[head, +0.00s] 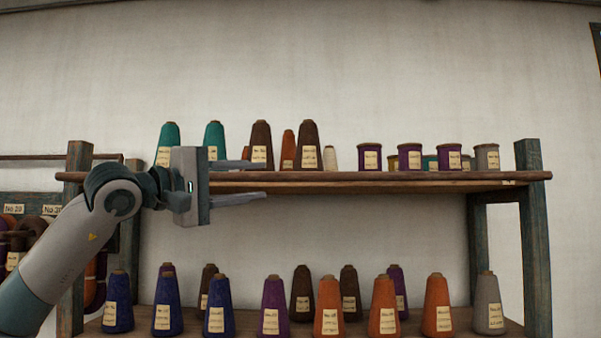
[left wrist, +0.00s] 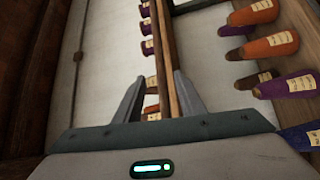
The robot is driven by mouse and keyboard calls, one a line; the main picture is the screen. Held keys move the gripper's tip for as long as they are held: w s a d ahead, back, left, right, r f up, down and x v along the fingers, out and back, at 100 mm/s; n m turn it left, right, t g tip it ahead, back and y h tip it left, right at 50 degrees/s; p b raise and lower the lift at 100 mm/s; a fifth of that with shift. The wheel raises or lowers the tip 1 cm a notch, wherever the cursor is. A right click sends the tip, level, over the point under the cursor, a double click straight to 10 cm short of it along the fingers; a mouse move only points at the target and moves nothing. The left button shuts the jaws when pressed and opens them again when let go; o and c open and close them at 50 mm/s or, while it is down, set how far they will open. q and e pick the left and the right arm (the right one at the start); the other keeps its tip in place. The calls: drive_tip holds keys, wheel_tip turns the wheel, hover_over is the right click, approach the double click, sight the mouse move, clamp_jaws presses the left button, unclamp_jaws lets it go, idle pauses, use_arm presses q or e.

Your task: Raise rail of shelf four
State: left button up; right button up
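The rail (head: 400,176) is a long, round, brown wooden bar along the front edge of the upper shelf board (head: 430,187). It lies level, its ends reaching just past the two posts. My left gripper (head: 258,180) is at the left part of the rail, one finger above and one below it. In the left wrist view the rail (left wrist: 163,45) runs between the two spread fingers of my left gripper (left wrist: 158,77). The fingers are open, and a gap shows on one side; contact on the other side is unclear. My right gripper is out of view.
Cone spools (head: 261,145) and short purple spools (head: 409,157) stand on the upper shelf behind the rail. More cones (head: 383,305) fill the lower shelf. Posts (head: 535,240) (head: 78,160) flank the rail. A rack with hanging yarn (head: 28,225) is at far left.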

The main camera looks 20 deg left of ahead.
sight(295, 177)
use_arm(q)
drive_tip(key=p+x, duration=0.5)
drive_tip(key=x, duration=0.7)
drive_tip(key=shift+w+d+r, duration=0.1)
drive_tip(key=shift+w, duration=0.15)
drive_tip(key=shift+w+d+p, duration=0.2)
drive_tip(key=shift+w+p, duration=0.15)
clamp_jaws()
